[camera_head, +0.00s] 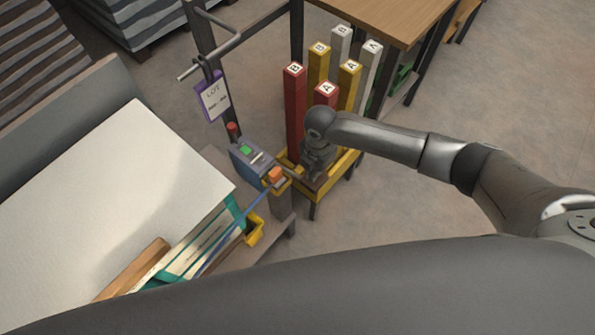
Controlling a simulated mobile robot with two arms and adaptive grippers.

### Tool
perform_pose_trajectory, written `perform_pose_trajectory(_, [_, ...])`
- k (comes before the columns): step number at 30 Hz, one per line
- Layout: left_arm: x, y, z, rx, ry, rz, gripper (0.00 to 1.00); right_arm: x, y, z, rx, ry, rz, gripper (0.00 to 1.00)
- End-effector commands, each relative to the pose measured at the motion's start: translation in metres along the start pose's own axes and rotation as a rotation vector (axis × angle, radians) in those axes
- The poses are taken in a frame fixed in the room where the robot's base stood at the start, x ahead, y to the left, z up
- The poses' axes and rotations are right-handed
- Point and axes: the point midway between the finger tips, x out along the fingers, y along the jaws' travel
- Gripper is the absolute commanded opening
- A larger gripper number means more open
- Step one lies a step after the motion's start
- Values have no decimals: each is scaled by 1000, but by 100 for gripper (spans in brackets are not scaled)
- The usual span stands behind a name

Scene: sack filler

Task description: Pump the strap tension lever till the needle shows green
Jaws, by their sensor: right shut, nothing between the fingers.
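A small orange block (275,175) sits on a grey post beside the pallet stack, with a blue strap (232,222) running down from it. It may be part of the strap tensioner; I cannot make out the lever clearly. A blue-grey box (252,160) with a green patch on top stands just left of it; no needle can be made out. My right gripper (313,174) is shut and empty, pointing down just right of the orange block. It is over the yellow rack's near side; contact cannot be told. My left gripper is not in view.
A yellow rack (345,165) holds several upright red, yellow and white posts close behind my right gripper. A purple-edged tag (212,97) hangs from a metal bar. A white-topped stack (120,195) fills the left. Open floor (480,110) lies right.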

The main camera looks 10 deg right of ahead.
Motion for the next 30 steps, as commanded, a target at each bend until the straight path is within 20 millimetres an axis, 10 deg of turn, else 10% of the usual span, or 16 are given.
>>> perform_pose_trajectory(24, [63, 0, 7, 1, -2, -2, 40, 96, 0, -1, 0, 1, 1, 0])
perform_pose_trajectory(30, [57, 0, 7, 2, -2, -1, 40, 90, 1, -1, -1, 0, 3, 0])
